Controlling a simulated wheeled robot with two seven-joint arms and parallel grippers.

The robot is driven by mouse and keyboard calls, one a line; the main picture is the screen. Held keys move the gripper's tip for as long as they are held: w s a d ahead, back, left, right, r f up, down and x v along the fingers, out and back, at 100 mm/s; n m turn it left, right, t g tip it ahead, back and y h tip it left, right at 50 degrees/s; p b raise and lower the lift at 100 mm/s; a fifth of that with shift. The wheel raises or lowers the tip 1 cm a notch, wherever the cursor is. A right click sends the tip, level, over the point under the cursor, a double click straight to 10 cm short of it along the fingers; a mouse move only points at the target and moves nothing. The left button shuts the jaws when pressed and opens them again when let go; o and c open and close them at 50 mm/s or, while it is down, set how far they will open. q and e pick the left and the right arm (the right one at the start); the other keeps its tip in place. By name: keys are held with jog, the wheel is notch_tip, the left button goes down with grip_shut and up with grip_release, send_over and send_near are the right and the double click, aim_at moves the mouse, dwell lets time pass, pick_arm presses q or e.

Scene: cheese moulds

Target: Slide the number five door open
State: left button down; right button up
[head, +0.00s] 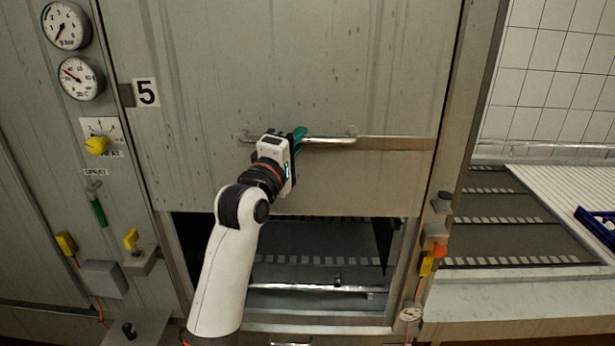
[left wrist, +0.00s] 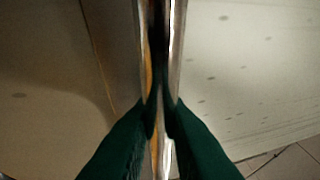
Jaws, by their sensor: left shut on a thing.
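The number five door (head: 300,75) is a large grey metal panel beside a "5" label (head: 146,92). It stands partly raised, with a dark opening below its lower edge. A horizontal metal bar handle (head: 335,140) runs across its lower part. My left gripper (head: 298,138) is shut on the handle near its left part. In the left wrist view the green fingers (left wrist: 160,115) close on both sides of the shiny bar (left wrist: 174,50). My right gripper is not in view.
The opening shows a dark interior (head: 310,240) with a metal rail (head: 320,288) low down. Gauges (head: 66,25), a yellow knob (head: 97,145) and a grey box (head: 104,279) are on the left panel. A counter with a white ribbed board (head: 575,190) lies right.

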pick_arm(q)
notch_tip(320, 180, up, 4)
jog(key=shift+f, duration=0.25)
jog(key=shift+r, duration=0.75)
jog(key=c, duration=1.4)
grip_release()
